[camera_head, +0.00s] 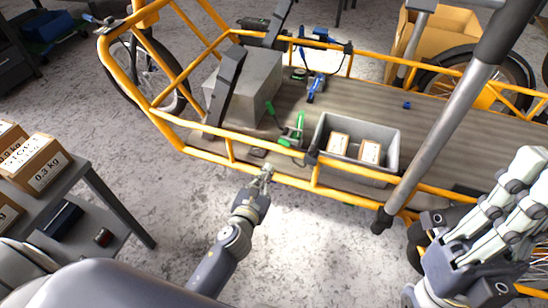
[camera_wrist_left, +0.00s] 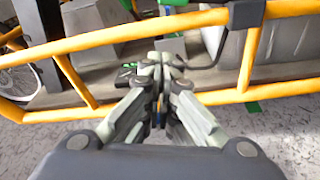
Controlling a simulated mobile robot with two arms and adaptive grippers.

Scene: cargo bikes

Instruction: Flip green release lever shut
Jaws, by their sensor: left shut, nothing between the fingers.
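Green parts of a release lever (camera_head: 298,124) show on the cargo bed, left of the grey bin. Another green handle-like piece (camera_head: 270,110) stands beside it, near the grey block. I cannot tell exactly how the two join or how far the lever is raised. My left gripper (camera_head: 267,172) is shut and empty at the near yellow rail, apart from the green parts. In the left wrist view its fingertips (camera_wrist_left: 165,58) meet just below the yellow rail, and a green piece (camera_wrist_left: 172,4) shows at the top edge.
Yellow rails (camera_head: 235,133) frame the bed. A grey bin (camera_head: 357,132) holds small boxes. A grey block (camera_head: 250,80) and blue tool-like pieces (camera_head: 316,85) lie behind. A table with cartons (camera_head: 40,165) stands left. A grey bar (camera_head: 450,110) crosses the right side.

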